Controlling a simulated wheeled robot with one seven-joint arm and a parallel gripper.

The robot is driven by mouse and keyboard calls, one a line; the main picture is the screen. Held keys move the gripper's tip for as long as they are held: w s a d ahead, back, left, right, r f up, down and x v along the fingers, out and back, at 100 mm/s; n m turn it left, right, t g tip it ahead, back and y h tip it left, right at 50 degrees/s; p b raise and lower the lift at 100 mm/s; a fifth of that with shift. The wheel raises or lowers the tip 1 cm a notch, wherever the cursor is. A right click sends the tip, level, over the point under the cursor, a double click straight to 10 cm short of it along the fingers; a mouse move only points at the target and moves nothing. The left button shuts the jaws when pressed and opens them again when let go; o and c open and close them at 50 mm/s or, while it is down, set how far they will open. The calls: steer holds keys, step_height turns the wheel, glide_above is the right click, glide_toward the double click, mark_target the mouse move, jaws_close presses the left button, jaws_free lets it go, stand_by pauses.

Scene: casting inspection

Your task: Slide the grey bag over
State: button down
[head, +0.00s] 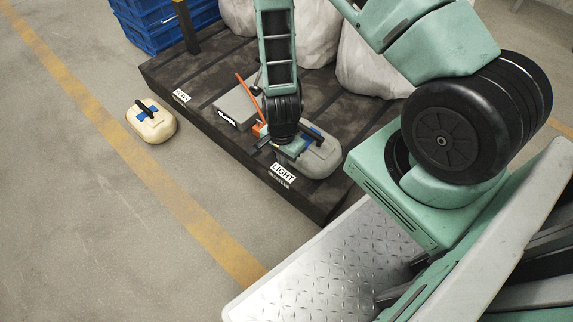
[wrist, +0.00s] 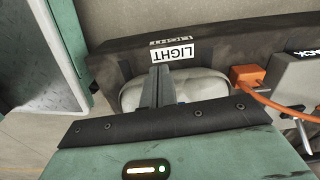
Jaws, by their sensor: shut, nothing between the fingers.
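The grey bag (head: 322,158) lies on the dark platform near its front edge, beside a LIGHT label. A black handle and a blue patch show on its top in the head view. My gripper (head: 284,148) is low over the bag's left part and hides some of it. In the wrist view the shut fingers (wrist: 160,78) stand in front of the pale bag (wrist: 205,84), with nothing between them. I cannot tell whether they touch it.
The dark platform (head: 215,112) also bears a grey box (head: 236,106), an orange item (head: 259,129) and large pale sacks (head: 375,65). A beige bag (head: 152,122) lies on the floor to the left, near a yellow line. Blue crates (head: 160,25) stand behind.

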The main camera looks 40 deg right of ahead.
steer(key=d+f+b, duration=0.1)
steer(key=f+b, duration=0.1)
steer(key=f, duration=0.1)
steer(key=f+b, duration=0.2)
steer(key=f, duration=0.1)
steer(key=d+f+b, duration=0.1)
steer(key=f+b, duration=0.1)
steer(key=f, duration=0.1)
steer(key=shift+w+d+f, duration=0.2)
steer(key=shift+w+d, duration=0.15)
steer(key=shift+w, duration=0.05)
steer(key=shift+w+d+r, duration=0.1)
steer(key=shift+d+r, duration=0.05)
steer(key=shift+d, duration=0.4)
steer(key=shift+d, duration=0.2)
steer(key=w+d+p, duration=0.1)
steer(key=d, duration=0.3)
steer(key=w+d+p, duration=0.1)
steer(key=d, duration=0.3)
steer(key=w+d+p, duration=0.1)
steer(key=d+p, duration=0.1)
steer(key=d, duration=0.2)
steer(key=shift+w+d, duration=0.3)
steer(key=shift+d, duration=0.05)
steer(key=shift+a, duration=0.1)
